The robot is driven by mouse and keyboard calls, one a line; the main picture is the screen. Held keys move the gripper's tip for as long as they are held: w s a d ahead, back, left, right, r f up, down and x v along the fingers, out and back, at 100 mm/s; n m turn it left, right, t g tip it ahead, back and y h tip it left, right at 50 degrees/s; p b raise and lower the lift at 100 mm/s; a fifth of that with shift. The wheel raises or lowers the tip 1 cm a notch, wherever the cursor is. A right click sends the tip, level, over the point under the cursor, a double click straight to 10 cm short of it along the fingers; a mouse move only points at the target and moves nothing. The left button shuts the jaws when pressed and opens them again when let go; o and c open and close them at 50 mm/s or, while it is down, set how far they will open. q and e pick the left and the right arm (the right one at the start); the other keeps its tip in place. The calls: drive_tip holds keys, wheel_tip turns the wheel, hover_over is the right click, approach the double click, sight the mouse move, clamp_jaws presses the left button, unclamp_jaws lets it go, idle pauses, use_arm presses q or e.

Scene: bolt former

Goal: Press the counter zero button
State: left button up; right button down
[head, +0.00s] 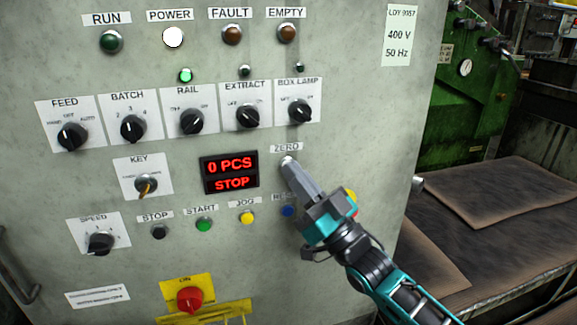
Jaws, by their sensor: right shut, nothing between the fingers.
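The grey control panel (365,130) fills most of the head view. The label ZERO (285,148) is right of the counter display (230,172), which reads 0 PCS and STOP. My right gripper (287,160) is shut and empty, its fingertips just below the ZERO label. The tips cover the place of the zero button, so the button itself is hidden. I cannot tell whether the tips touch it. My left gripper is not in view.
Below the display are the stop (158,232), start (204,224), yellow jog (247,217) and blue (287,211) buttons; the blue one is close beside my right gripper. Rotary switches line the row above. A green machine (468,100) stands right.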

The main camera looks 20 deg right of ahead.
drive_tip(key=shift+s+p, duration=0.4)
drive_tip(key=shift+s, duration=0.35)
drive_tip(key=shift+s, duration=0.1)
drive_tip(key=s+p, duration=0.2)
drive_tip(key=s, duration=0.2)
drive_tip(key=shift+s+d, duration=0.15)
drive_tip(key=shift+s, duration=0.25)
